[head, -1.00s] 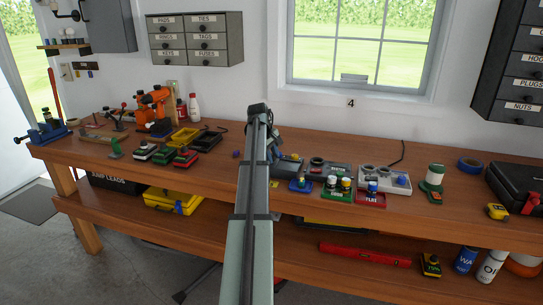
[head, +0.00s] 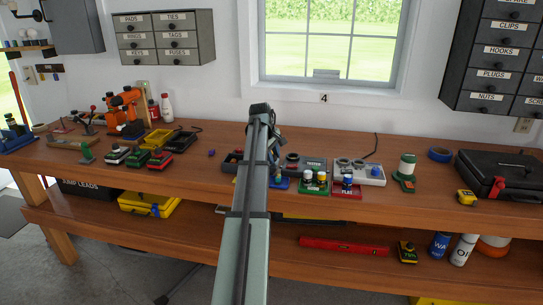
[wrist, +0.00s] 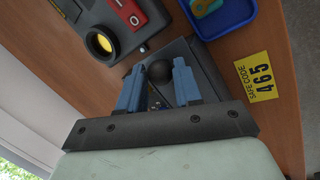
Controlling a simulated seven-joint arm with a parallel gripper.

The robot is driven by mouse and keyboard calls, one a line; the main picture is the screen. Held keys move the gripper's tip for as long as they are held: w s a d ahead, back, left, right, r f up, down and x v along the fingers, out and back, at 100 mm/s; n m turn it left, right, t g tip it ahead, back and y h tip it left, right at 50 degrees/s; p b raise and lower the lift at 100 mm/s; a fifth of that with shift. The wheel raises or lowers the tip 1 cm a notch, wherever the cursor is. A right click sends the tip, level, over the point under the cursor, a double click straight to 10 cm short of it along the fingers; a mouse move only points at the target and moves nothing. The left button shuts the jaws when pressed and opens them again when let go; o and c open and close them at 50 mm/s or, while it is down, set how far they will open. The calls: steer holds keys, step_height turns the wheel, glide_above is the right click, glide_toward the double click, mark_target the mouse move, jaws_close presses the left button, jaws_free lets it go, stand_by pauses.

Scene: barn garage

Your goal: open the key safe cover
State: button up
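In the wrist view, a dark grey box-like piece (wrist: 205,70), which looks like the key safe, lies under my gripper (wrist: 159,70). A round black knob (wrist: 160,73) shows between my two blue fingers. The fingers stand apart, one on each side of the knob; I cannot tell whether they touch it. In the head view, my arm hides the safe and most of my gripper.
A dark device with a yellow lens (wrist: 104,42) is close at the upper left, and a blue tray (wrist: 246,22) is at the upper right. On the workbench (head: 415,208), a grey tester (head: 310,163) and a black case (head: 496,172) stand right of my arm.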

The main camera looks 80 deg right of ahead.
steer(key=shift+o, duration=0.4)
steer(key=v, duration=1.3)
steer(key=shift+r, duration=0.4)
steer(key=shift+w+a, duration=0.1)
